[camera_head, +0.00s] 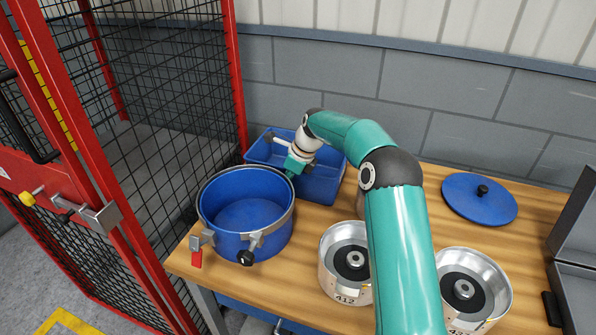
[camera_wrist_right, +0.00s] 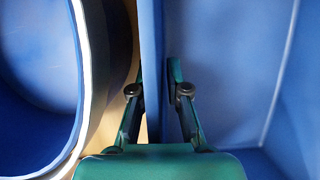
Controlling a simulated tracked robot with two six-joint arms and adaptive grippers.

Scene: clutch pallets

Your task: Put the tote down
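The tote is a blue rectangular open bin (camera_head: 322,186) at the back of the wooden table, behind a round blue tub. It looks level and empty; I cannot tell whether its base touches the table. My right gripper (camera_head: 291,170) reaches down at its near wall. In the right wrist view the fingers (camera_wrist_right: 160,90) straddle the tote's wall (camera_wrist_right: 152,50), one on each side, and look closed on it. The tote's inside fills the right of that view. My left gripper is not in view.
The round blue tub (camera_head: 204,212) with metal clamps stands close in front of the tote. Metal pots (camera_head: 327,272) (camera_head: 503,283) and a blue lid (camera_head: 480,205) are on the table (camera_head: 310,240). A red-framed mesh cage (camera_head: 238,90) stands left, a block wall behind.

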